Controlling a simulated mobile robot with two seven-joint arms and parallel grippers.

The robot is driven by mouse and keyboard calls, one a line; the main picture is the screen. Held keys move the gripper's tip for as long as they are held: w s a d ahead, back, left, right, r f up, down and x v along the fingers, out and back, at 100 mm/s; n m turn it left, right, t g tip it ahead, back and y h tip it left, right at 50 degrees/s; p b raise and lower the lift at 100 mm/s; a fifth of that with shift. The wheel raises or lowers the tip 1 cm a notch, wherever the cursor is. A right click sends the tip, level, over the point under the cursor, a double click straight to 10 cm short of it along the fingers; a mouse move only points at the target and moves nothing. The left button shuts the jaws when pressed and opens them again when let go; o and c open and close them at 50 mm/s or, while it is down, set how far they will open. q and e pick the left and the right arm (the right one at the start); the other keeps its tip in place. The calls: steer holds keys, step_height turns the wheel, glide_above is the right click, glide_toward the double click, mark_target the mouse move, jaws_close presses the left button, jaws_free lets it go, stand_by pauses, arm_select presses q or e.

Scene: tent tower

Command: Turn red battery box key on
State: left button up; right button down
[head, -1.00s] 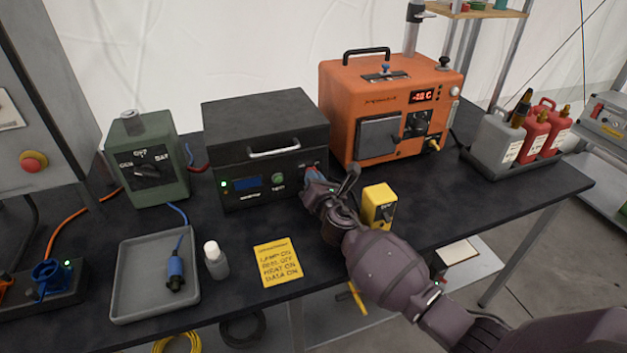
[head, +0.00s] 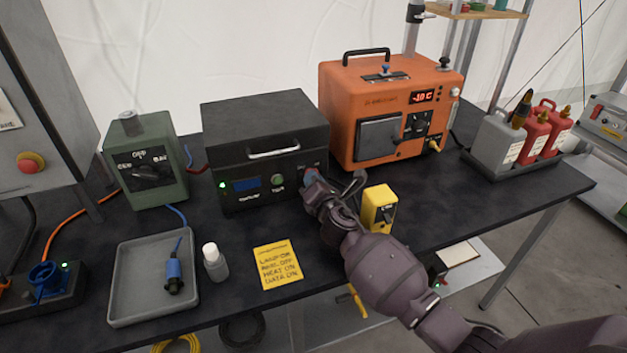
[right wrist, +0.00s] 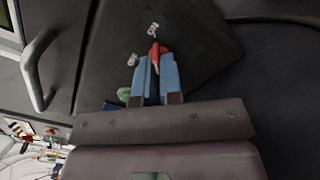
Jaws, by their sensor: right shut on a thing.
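The black battery box (head: 265,140) stands at the middle back of the table, with a lit green lamp, a blue display and a green button on its front. The red key (right wrist: 156,50) sticks out of the box front, between the off and on labels, as the right wrist view shows. My right gripper (right wrist: 156,68) is shut on the red key with its blue fingertips. In the head view my right gripper (head: 312,178) is at the right end of the box front and hides the key. My left gripper is not in view.
A yellow switch box (head: 379,207) stands close to the right of my right wrist. An orange heater box (head: 375,115) stands behind it.

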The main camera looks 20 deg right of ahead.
steer(key=c, duration=1.3)
jaws_free()
